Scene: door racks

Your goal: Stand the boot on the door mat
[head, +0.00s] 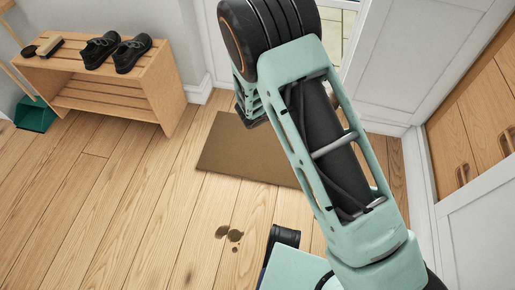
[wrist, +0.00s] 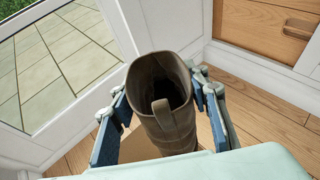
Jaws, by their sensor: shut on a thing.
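The brown boot (wrist: 172,125) is in the middle of the wrist view, its open top facing the camera and a pull loop at the near rim. My gripper (wrist: 160,135) is shut on it, with one blue finger at each side of the shaft. The boot looks roughly upright; its sole is hidden. The brown door mat (head: 228,146) lies flat on the floor in the head view, partly covered by my arm. The mat also shows beneath the boot in the wrist view (wrist: 139,153). I cannot tell whether the boot touches it. My arm hides the boot in the head view.
A wooden rack (head: 110,78) with black shoes (head: 113,52) and a brush (head: 47,46) stands at the left. Dark mud spots (head: 229,233) mark the floor. A glazed door (wrist: 62,62) is behind the mat, and a wooden-fronted cabinet (head: 475,125) is at the right.

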